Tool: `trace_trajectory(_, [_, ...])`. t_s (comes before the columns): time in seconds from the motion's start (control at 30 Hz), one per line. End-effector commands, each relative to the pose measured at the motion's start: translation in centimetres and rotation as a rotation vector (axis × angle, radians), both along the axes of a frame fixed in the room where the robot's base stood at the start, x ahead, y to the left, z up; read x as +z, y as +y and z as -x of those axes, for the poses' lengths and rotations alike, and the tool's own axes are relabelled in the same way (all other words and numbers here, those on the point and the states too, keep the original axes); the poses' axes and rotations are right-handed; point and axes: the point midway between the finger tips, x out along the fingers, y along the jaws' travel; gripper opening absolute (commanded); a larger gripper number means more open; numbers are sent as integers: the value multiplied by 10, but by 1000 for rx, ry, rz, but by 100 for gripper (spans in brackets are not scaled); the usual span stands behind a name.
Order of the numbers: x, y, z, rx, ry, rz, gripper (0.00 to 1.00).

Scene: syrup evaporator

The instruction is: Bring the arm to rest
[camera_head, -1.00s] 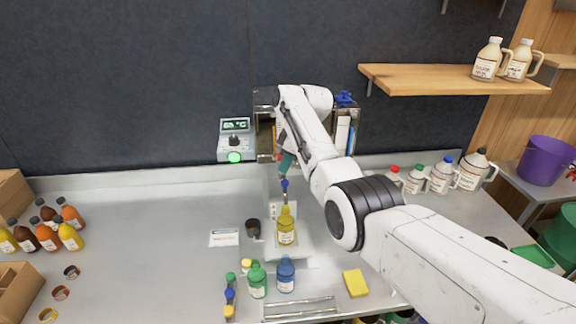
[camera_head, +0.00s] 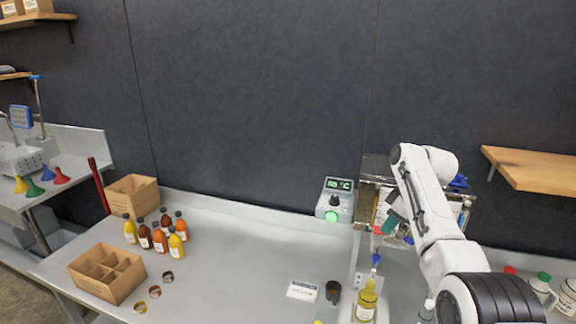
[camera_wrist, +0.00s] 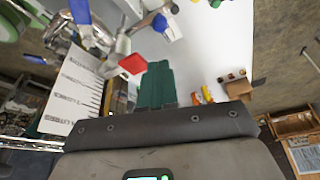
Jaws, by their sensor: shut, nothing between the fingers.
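My arm (camera_head: 428,200) reaches over the right part of the bench to the evaporator (camera_head: 376,170) at the wall. My gripper (camera_head: 380,232), with teal fingers, points down in front of the evaporator, near a blue-handled tap (camera_head: 376,259). In the wrist view my gripper (camera_wrist: 157,80) shows its teal fingers together, with nothing between them. A red part (camera_wrist: 132,64) is close beside the fingers there; I cannot tell whether they touch. A yellow bottle (camera_head: 366,302) stands below the tap.
A controller with a green light (camera_head: 335,200) stands left of the evaporator. Several small bottles (camera_head: 157,236) and a divided cardboard box (camera_head: 107,272) are on the left of the bench (camera_head: 235,270). The middle of the bench is largely clear. A wooden shelf (camera_head: 535,168) is at the right.

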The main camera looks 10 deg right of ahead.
Motion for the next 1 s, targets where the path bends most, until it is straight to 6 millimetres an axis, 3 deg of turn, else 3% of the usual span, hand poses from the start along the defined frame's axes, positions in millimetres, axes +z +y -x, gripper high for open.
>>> trace_trajectory(0.13, [-31,8,11,-26,21,0,0])
trace_trajectory(0.23, [-70,18,28,-67,45,0,0])
trace_trajectory(0.47, [-160,46,91,-196,104,11,0])
trace_trajectory(0.7, [-231,73,179,-332,157,26,0])
trace_trajectory(1.0, [-280,100,310,-503,210,53,0])
